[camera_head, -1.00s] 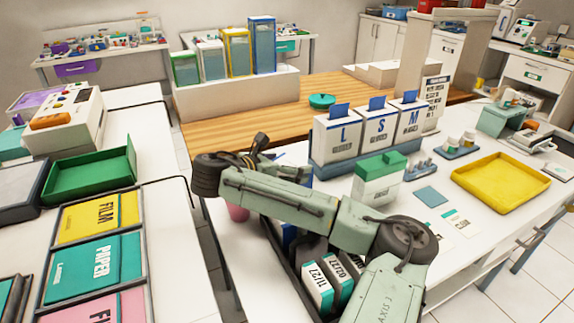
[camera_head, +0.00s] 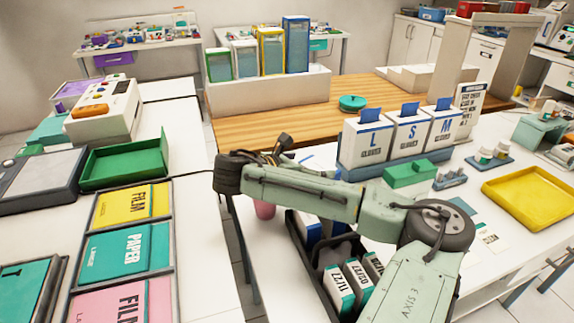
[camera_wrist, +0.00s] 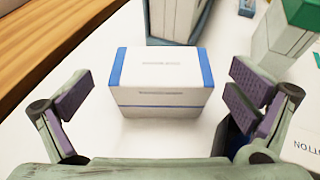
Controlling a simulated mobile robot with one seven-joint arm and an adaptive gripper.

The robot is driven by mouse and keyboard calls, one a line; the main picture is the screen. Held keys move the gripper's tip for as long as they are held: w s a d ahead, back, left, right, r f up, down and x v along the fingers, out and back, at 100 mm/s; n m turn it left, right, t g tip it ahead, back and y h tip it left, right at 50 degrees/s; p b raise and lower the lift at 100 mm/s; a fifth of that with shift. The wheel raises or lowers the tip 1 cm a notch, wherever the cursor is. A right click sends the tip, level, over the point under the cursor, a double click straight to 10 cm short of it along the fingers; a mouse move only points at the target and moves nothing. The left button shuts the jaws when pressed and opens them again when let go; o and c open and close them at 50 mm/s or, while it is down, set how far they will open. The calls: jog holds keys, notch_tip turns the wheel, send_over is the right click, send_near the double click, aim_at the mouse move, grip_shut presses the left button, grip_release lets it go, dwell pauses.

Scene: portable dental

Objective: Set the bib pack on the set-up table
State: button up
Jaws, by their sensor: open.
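A white box with blue edges (camera_wrist: 160,82) lies on the white counter in the wrist view. Its small print is too blurred to read, so I cannot tell for sure that it is the bib pack. My gripper (camera_wrist: 160,100) is open, with one finger to each side of the box's near part and gaps between. In the head view my arm reaches left across the white counter (camera_head: 275,235), and its dark end (camera_head: 275,155) hides much of what lies there. I cannot tell which surface is the set-up table.
Glove boxes (camera_head: 365,140) marked L, S and M stand behind my arm. A dark bin (camera_head: 300,245) of dated boxes is below it. A green tray (camera_head: 138,163) and labelled film and paper packs (camera_head: 135,205) lie on the left table. A yellow tray (camera_head: 530,198) is right.

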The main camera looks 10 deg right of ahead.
jog(key=b+v, duration=0.1)
jog(key=v, duration=0.9)
jog(key=shift+b, duration=0.4)
jog(key=shift+s+f, duration=0.1)
jog(key=shift+s, duration=0.05)
